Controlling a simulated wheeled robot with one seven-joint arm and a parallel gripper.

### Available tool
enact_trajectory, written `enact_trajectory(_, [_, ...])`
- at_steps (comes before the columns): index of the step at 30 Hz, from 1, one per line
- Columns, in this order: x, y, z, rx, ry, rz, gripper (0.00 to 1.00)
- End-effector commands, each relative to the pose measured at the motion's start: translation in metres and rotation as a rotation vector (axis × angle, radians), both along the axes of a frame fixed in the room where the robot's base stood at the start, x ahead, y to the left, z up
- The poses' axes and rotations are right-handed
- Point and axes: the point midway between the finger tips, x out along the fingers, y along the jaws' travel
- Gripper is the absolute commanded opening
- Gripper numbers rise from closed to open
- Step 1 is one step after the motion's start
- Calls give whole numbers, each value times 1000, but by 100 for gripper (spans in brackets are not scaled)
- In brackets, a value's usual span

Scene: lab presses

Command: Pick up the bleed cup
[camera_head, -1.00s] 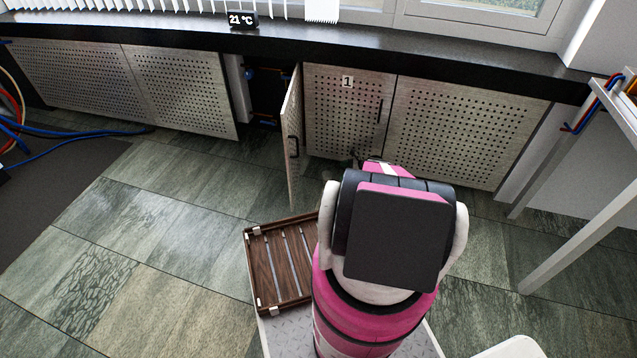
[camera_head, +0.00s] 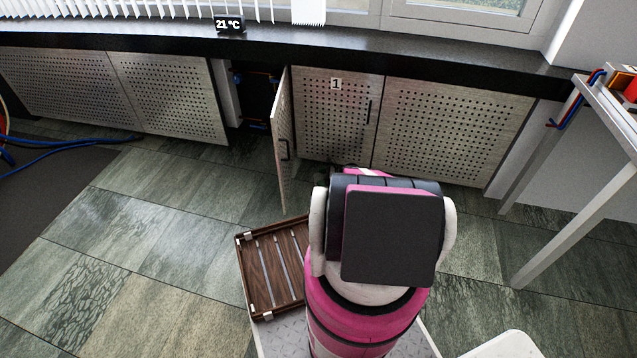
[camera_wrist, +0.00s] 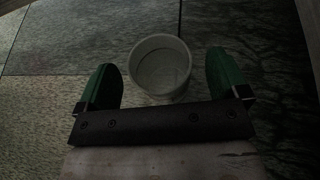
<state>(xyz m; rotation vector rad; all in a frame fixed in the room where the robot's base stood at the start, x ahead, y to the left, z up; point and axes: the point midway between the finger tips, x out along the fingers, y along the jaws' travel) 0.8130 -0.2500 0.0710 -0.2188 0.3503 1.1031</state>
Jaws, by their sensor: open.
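A round, pale cup (camera_wrist: 160,66), which looks like the bleed cup, shows in the wrist view, seen from above with its open rim facing me. My gripper (camera_wrist: 163,60) is open, with one green finger to the left of the cup and one to the right. Gaps show between the fingers and the cup's sides. The near edge of the cup is close to the dark gripper bar; I cannot tell whether they touch. In the head view my arm hides the cup and the gripper.
An open perforated cabinet door (camera_head: 283,142) stands out left of the shut door marked 1 (camera_head: 335,115). A slatted wooden tray (camera_head: 240,262) sits beside my arm. A metal-framed table (camera_head: 570,215) stands at right. Blue cables (camera_head: 60,143) lie at left.

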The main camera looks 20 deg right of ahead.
Motion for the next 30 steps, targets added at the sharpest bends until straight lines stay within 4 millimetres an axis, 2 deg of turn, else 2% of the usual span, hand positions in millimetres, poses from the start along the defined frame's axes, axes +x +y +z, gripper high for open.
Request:
enact_trajectory(4, [7,14,-7,0,0,-1,93])
enact_trajectory(11, [8,15,-7,0,-1,-2,93])
enact_trajectory(15, [7,15,-7,0,-1,-2,47])
enact_trajectory(16, [7,15,-7,0,-1,-2,39])
enact_trajectory(30, [7,15,-3,0,0,-1,39])
